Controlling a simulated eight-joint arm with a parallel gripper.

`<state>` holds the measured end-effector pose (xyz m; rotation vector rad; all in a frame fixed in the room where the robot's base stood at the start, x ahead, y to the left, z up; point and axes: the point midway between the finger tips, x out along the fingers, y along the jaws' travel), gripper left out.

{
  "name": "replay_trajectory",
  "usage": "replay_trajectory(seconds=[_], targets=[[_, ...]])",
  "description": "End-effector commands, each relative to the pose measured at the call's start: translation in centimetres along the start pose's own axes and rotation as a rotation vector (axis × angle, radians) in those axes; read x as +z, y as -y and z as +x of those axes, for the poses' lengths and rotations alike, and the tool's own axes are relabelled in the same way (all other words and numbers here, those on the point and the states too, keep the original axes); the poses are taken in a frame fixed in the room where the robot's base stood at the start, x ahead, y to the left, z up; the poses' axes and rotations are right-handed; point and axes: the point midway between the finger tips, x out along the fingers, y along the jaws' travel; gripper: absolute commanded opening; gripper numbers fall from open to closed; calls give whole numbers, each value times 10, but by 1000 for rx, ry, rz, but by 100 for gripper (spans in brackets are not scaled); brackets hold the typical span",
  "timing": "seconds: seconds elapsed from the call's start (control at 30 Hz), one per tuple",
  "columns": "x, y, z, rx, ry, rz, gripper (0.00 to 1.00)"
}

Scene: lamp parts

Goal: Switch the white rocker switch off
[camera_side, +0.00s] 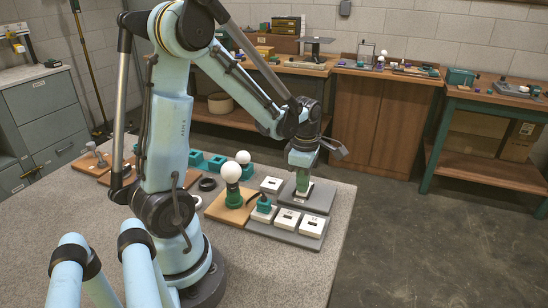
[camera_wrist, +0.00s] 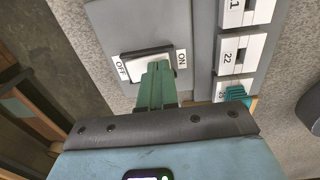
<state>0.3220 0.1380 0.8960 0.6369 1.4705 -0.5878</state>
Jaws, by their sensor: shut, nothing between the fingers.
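The white rocker switch (camera_wrist: 143,60) sits on a grey plate (camera_wrist: 115,25) in the wrist view. An OFF label lies at its left end and an ON label at its right end. My gripper (camera_wrist: 158,70) is shut and empty, with its green fingers over the rocker, nearer the ON end. The fingers hide part of the rocker, and I cannot tell whether they touch it. In the side view my gripper (camera_side: 302,183) points down at the switch on the grey plate (camera_side: 321,197), hiding most of it.
White numbered blocks (camera_wrist: 232,50) sit on a grey strip beside the plate, one with a teal piece (camera_wrist: 236,94). In the side view, a white bulb (camera_side: 231,172) stands on a wooden board (camera_side: 222,212) left of my gripper. Bare table lies in front.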

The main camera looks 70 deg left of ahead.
Motion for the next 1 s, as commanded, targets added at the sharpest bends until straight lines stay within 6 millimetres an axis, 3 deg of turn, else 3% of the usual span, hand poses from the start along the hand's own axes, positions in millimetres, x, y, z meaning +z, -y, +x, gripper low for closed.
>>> replay_trajectory(seconds=[0.67,1.0], targets=[[0,-8,-10,0,0,0,0],[0,0,-58,0,0,1,0]])
